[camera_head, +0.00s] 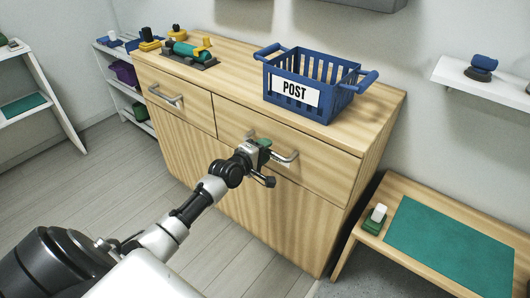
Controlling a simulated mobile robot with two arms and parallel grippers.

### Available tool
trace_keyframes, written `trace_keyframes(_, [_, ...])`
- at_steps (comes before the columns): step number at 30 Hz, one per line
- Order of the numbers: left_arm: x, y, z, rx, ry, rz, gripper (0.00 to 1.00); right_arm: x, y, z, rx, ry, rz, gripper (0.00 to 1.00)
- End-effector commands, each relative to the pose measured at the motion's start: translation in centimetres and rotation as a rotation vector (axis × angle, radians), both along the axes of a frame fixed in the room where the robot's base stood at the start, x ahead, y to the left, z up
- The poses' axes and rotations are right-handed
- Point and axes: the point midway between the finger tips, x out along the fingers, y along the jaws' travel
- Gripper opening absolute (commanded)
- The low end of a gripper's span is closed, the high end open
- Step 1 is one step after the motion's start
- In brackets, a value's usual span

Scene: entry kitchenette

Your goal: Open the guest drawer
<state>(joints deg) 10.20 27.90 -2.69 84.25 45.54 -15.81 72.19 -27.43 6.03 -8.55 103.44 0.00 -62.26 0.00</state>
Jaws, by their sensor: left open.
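A wooden cabinet has two drawers side by side under its top. The left drawer (175,96) has a silver bar handle (165,97) and looks closed. The right drawer (315,165) also looks closed, with a silver bar handle (284,157). No label tells me which one is the guest drawer. My left gripper (266,162) is open at the right drawer's handle and hides part of it. I cannot tell whether its fingers touch the handle or straddle it. My right gripper is not in view.
A blue basket (329,106) marked POST stands on the cabinet top (237,72). A low bench (368,240) with a green mat (450,248) stands at the right. Open floor (70,165) lies left.

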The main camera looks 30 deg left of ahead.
Motion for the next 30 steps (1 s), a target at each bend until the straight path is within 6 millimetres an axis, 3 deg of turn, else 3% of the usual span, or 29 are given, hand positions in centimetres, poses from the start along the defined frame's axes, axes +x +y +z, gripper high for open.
trace_keyframes(11, [0.66,-0.06,-0.12,0.001,0.000,0.000,0.44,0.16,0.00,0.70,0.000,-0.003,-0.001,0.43])
trace_keyframes(20, [0.63,-0.06,-0.13,0.001,0.001,0.000,0.01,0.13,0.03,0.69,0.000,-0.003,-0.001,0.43])
trace_keyframes(30, [0.61,-0.06,-0.14,0.001,0.001,0.000,0.00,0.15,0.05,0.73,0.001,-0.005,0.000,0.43])
